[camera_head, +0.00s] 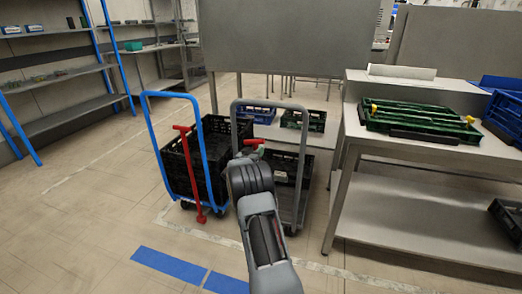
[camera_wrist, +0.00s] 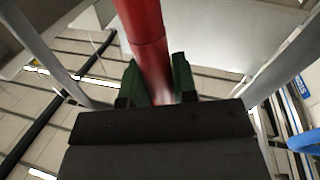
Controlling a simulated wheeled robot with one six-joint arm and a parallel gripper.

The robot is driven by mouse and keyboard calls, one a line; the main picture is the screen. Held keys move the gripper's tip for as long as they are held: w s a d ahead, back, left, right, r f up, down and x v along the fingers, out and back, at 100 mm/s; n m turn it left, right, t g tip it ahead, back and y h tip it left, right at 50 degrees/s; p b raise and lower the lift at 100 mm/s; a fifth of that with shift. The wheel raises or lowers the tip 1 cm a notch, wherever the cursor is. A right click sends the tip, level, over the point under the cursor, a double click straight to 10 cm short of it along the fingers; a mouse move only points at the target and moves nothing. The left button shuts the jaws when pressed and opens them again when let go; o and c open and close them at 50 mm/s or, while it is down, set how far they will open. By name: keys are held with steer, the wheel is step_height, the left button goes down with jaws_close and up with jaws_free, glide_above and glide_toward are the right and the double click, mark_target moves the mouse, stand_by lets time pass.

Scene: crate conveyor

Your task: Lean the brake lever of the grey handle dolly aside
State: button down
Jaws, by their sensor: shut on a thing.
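The grey handle dolly (camera_head: 306,128) stands beside the blue handle dolly in the head view, with a black crate on it. Its red brake lever (camera_head: 254,142) shows only at its top; my arm hides the rest. In the wrist view the red lever (camera_wrist: 147,45) runs down between the two green fingertips of my gripper (camera_wrist: 159,82). The gripper is shut on the lever. I cannot tell from these views how far the lever leans. The grey handle's uprights show on both sides in the wrist view.
The blue handle dolly (camera_head: 150,130) with its own red lever (camera_head: 190,180) and a black crate stands close on the left. A steel table (camera_head: 345,130) with a green crate (camera_head: 420,128) stands close on the right. Open floor lies at the front left.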

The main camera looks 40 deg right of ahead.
steer(key=shift+w+a, duration=0.4)
steer(key=c, duration=1.4)
jaws_free()
steer(key=o, duration=0.5)
steer(key=shift+w+a+f, duration=0.1)
steer(key=shift+w, duration=0.05)
steer(key=shift+s+d, duration=0.2)
steer(key=shift+d, duration=0.05)
steer(key=p+v, duration=0.3)
steer(key=v, duration=1.1)
steer(key=shift+d, duration=0.1)
